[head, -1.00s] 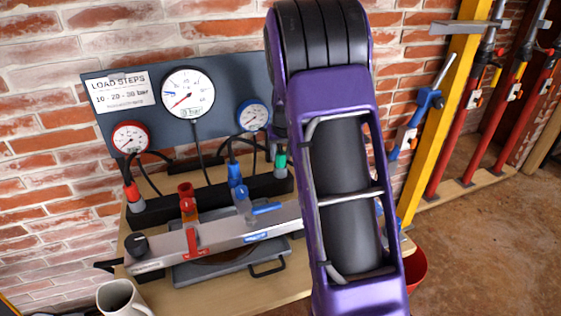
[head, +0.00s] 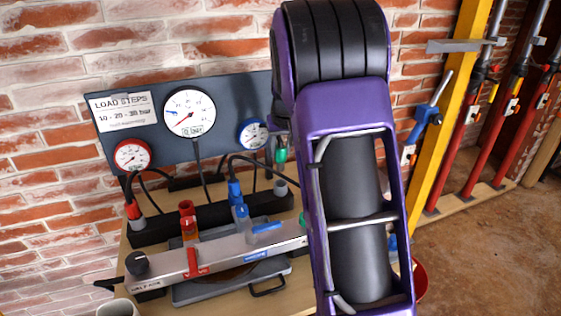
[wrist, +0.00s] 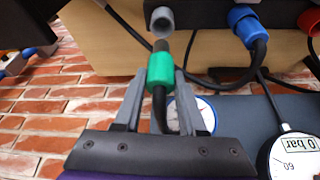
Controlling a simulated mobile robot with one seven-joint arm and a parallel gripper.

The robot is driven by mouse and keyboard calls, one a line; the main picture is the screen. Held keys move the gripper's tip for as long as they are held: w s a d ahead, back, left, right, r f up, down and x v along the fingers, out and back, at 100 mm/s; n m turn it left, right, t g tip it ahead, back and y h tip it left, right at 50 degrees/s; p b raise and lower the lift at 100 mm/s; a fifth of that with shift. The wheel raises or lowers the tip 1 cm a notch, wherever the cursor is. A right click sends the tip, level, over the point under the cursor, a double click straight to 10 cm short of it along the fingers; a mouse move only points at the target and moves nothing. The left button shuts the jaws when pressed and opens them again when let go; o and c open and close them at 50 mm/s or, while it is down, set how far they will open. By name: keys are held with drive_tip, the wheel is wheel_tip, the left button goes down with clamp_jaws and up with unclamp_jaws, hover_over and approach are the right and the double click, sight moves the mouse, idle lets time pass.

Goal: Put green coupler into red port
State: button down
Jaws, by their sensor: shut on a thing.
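My gripper (wrist: 160,78) is shut on the green coupler (wrist: 157,81), one finger on each side of its body. The coupler's dark tip points at a grey socket (wrist: 162,20), with a small gap apparent between them. In the head view the green coupler (head: 281,155) shows just left of my purple arm, above the grey socket (head: 280,187) at the right end of the black rack; my gripper is mostly hidden behind the arm. The red port (head: 187,210) stands upright on the grey manifold (head: 215,256), left of the coupler. Its opening looks empty.
A red coupler (head: 134,211) sits at the rack's left end. A blue coupler (head: 234,190) stands behind the blue port (head: 241,216); whether they join is unclear. Black hoses arch before the gauge panel (head: 216,150). A mug (head: 118,308) is at the lower left.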

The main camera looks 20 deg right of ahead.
drive_tip(key=shift+r, duration=1)
drive_tip(key=shift+r, duration=0.1)
drive_tip(key=shift+r+p, duration=1.05)
drive_tip(key=shift+r, duration=0.15)
drive_tip(key=shift+f, duration=0.1)
drive_tip(key=a+p, duration=0.1)
drive_tip(key=a, duration=0.9)
drive_tip(key=a+p, duration=0.1)
drive_tip(key=a, duration=0.9)
